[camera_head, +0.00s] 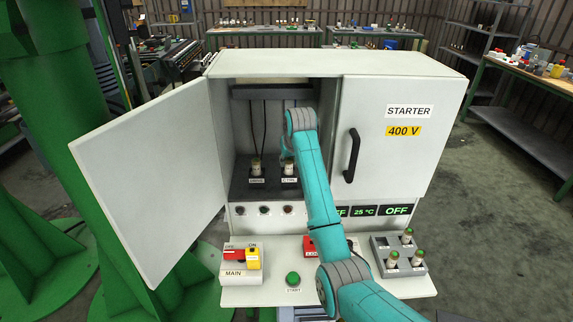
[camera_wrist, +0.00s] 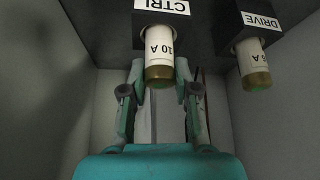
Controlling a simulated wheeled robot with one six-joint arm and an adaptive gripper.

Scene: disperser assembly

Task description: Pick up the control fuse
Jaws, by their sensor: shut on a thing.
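The control fuse (camera_wrist: 159,52), a pale cylinder with a brass end marked 10 A, sits at the CTRL label in the wrist view. The fingers of my gripper (camera_wrist: 160,75) are on both sides of it, shut on it. The fuse is still at its holder. In the head view the control fuse (camera_head: 289,169) stands upright inside the open cabinet, beside my teal arm; my gripper is mostly hidden there. The drive fuse (camera_wrist: 252,66) hangs beside it in the wrist view and stands to its left in the head view (camera_head: 256,168).
The starter cabinet (camera_head: 400,160) has its left door (camera_head: 145,185) swung open and its right door shut, with a black handle (camera_head: 352,155). A grey block (camera_head: 384,247) with several fuses sits on the front shelf, right of the MAIN switch box (camera_head: 236,278) and a green button (camera_head: 293,279).

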